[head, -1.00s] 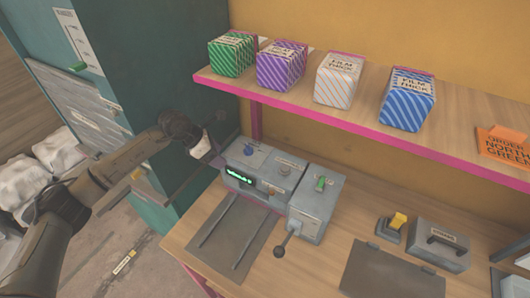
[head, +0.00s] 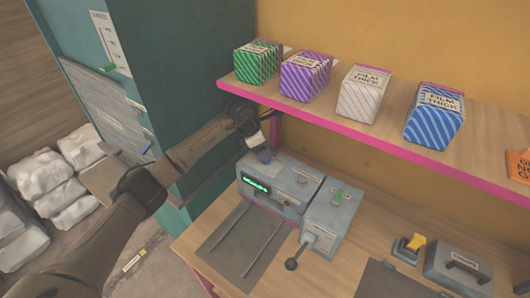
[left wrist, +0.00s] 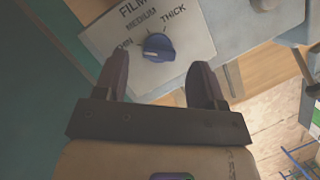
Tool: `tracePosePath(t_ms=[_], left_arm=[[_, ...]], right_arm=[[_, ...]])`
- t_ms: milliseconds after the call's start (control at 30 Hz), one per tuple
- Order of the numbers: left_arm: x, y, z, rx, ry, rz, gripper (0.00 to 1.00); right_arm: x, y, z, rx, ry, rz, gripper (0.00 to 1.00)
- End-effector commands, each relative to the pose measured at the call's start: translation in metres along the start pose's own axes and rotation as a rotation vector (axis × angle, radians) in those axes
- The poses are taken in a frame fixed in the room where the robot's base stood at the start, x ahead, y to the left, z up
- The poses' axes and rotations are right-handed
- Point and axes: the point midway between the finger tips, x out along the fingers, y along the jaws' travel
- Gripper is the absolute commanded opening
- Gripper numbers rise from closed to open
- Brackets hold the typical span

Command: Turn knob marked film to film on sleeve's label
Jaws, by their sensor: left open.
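The blue film knob (left wrist: 158,46) is on a pale panel (left wrist: 190,22) lettered FILM, with MEDIUM, THICK and a partly covered third word around it. My left gripper (left wrist: 162,62) is open, its fingers on either side of the knob; contact cannot be told. In the head view the left gripper (head: 262,143) is over the knob (head: 264,155) at the press's (head: 285,185) back left. On the shelf stand green (head: 256,66), purple (head: 305,78), orange-and-white (head: 362,98) and blue (head: 434,120) striped sleeves. The blue label reads FILM THICK; the green label is too small to read.
An orange order card (head: 518,165) is cut off at the right edge. The pink-edged shelf (head: 400,150) overhangs behind the press. A lever with a dark ball (head: 291,264) stands at the press's front. A teal cabinet (head: 170,60) is at left.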

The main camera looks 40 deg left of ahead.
Motion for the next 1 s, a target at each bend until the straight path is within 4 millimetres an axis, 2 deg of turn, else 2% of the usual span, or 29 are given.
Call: tracePosePath(t_ms=[100,300,667,1000], left_arm=[[0.015,-0.001,-0.001,-0.001,0.002,-0.003,0.64],[0.027,0.0,-0.001,0.0,0.0,-0.001,0.64],[0.03,0.0,-0.001,0.0,0.0,0.0,0.64],[0.03,0.0,-0.001,0.0,0.0,0.0,0.33]], right_arm=[[0.0,-0.001,0.0,0.002,0.0,-0.002,0.0],[0.0,-0.002,0.0,0.004,0.001,-0.004,0.0],[0.0,-0.001,0.0,0.003,0.0,-0.004,0.0],[0.0,0.001,0.0,-0.005,-0.002,0.002,0.0]])
